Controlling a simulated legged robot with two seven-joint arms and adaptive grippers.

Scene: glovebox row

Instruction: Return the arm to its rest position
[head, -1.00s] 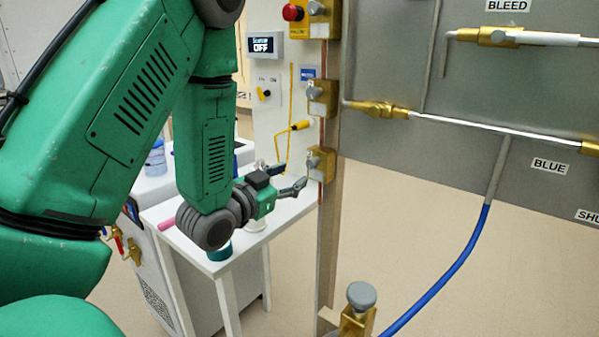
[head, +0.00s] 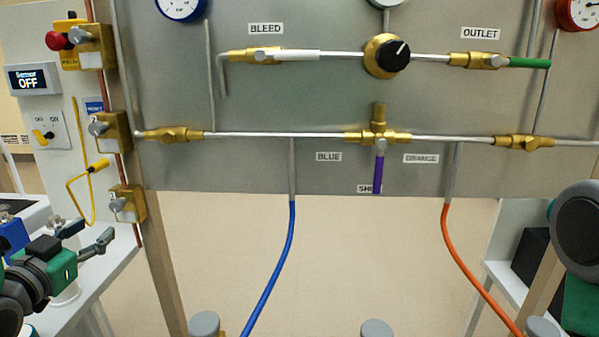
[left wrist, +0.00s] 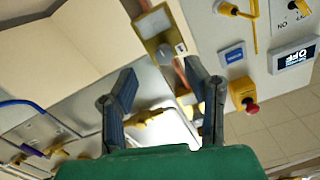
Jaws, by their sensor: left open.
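My left gripper (head: 92,237) is at the lower left of the head view, over the white side table (head: 112,280). Its two dark fingers are spread with nothing between them. It is left of and below the lowest brass valve block (head: 127,204) on the post, apart from it in the picture. In the left wrist view the open fingers (left wrist: 162,76) frame empty space, with a brass block (left wrist: 160,35) beyond them. Part of my right arm shows at the right edge of the head view; its gripper is out of frame.
A grey panel (head: 330,90) with brass fittings and a purple-handled valve (head: 378,172) spans the head view. A blue hose (head: 278,265) and an orange hose (head: 470,265) hang below it. A sensor display (head: 33,79) reads OFF. Open floor lies beneath the panel.

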